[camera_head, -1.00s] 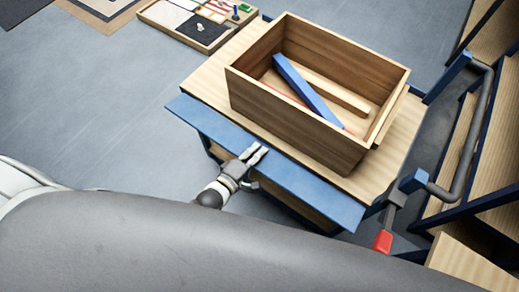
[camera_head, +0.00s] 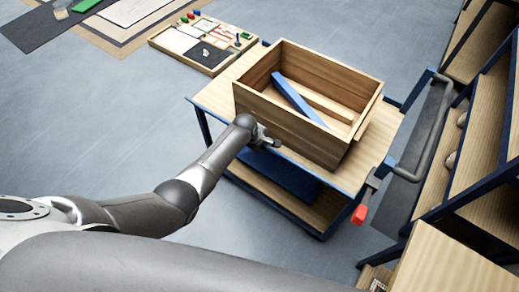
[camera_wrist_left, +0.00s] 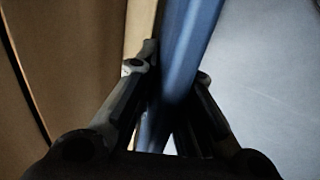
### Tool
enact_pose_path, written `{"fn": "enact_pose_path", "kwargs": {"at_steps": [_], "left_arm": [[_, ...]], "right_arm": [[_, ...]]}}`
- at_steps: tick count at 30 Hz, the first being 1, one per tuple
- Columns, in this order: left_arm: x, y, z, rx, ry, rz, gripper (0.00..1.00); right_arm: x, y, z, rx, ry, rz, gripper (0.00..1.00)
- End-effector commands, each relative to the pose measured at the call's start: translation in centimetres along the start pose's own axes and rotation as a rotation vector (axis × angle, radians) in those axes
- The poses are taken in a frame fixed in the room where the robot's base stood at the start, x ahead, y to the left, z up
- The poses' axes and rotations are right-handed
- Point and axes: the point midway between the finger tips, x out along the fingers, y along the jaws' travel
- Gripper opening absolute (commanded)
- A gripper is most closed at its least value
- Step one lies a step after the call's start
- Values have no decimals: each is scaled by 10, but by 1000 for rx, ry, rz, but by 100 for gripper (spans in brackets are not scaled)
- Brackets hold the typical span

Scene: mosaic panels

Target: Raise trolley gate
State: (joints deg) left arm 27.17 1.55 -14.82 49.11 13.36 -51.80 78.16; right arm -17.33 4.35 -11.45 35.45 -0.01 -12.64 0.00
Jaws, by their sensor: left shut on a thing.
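The trolley (camera_head: 212,97) has a wooden top and a blue frame. A dark blue panel (camera_head: 285,177), apparently the gate, shows below the top's near edge, partly hidden by my left arm; its exact angle is hard to tell. My left gripper (camera_head: 268,141) is at the near edge, close to the wooden box. In the left wrist view my left gripper (camera_wrist_left: 172,95) has its fingers on either side of a long blue bar (camera_wrist_left: 187,50), shut on it. My right gripper is out of view.
A wooden box (camera_head: 290,125) holding a blue bar and a wooden bar stands on the trolley top. A grey push handle (camera_head: 440,130) and a red-tipped lever (camera_head: 359,214) are at the right. Wooden shelves (camera_head: 490,165) stand close on the right. Floor (camera_head: 110,130) is clear at left.

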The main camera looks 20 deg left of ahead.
Motion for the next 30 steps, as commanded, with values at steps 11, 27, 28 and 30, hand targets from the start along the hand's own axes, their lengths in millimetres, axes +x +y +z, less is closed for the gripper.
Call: {"fn": "enact_pose_path", "kwargs": {"at_steps": [11, 27, 28, 30], "left_arm": [[4, 12, 0, 1, 0, -203, 0], [3, 14, -1, 0, 4, -275, 0], [3, 14, -1, 0, 4, -275, 0], [3, 14, -1, 0, 4, -274, 0]], "right_arm": [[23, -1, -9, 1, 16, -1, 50], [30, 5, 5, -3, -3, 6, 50], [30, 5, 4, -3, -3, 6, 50], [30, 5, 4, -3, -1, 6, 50]]}}
